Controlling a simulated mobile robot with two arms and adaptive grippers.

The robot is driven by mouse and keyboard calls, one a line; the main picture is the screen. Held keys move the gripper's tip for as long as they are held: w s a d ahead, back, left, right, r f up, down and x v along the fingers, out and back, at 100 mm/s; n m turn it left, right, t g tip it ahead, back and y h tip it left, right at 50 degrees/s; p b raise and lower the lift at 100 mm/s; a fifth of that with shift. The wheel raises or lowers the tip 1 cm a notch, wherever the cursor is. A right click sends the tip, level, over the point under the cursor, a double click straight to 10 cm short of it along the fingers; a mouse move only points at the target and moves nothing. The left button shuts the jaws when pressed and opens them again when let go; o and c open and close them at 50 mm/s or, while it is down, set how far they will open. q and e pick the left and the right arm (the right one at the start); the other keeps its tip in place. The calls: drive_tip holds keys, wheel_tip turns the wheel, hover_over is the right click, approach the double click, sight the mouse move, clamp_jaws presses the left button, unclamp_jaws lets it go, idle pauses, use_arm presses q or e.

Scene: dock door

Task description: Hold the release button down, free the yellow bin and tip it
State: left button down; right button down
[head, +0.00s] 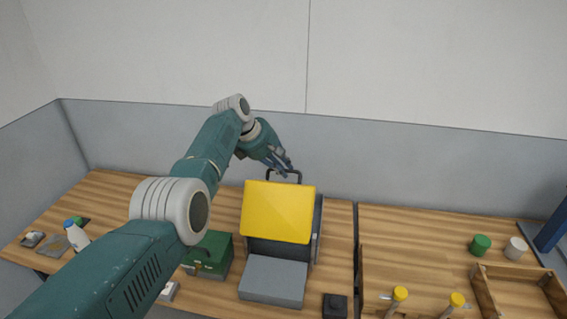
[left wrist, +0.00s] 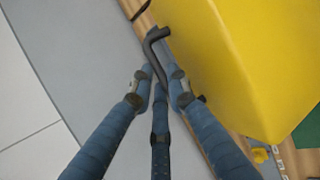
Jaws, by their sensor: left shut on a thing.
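The yellow bin (head: 278,212) sits tilted in a grey stand (head: 317,240) on the left bench; its yellow side fills the right of the left wrist view (left wrist: 260,60). A black bent handle (head: 296,173) stands at the bin's back edge. My left gripper (head: 284,169) is at this handle. In the left wrist view its blue fingers (left wrist: 163,82) are closed around the black bar (left wrist: 152,42). A small black box (head: 335,305) lies at the front right of the stand; I cannot tell whether it is the release button. My right gripper is not in view.
A grey block (head: 273,280) is in front of the bin. A green box (head: 215,256) and a white bottle (head: 76,236) stand left. The right bench holds a green cylinder (head: 480,245), a white cylinder (head: 516,248), yellow-topped pieces (head: 400,293) and a wooden tray (head: 484,292). A wall rises behind.

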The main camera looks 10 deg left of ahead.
use_arm(q)
drive_tip(key=shift+w+r, duration=0.4)
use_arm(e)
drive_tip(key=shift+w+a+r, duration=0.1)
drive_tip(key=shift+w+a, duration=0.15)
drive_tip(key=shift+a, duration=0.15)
use_arm(q)
drive_tip(key=c, duration=1.7)
unclamp_jaws()
drive_tip(key=shift+o, duration=0.2)
drive_tip(key=shift+s, duration=0.2)
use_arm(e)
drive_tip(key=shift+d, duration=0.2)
use_arm(q)
drive_tip(key=shift+f, duration=0.15)
drive_tip(key=shift+s+a+r, duration=0.1)
drive_tip(key=shift+a+r, duration=0.1)
drive_tip(key=shift+r, duration=0.2)
drive_tip(key=v, duration=1.1)
drive_tip(key=shift+r, duration=0.1)
drive_tip(key=shift+a, duration=0.1)
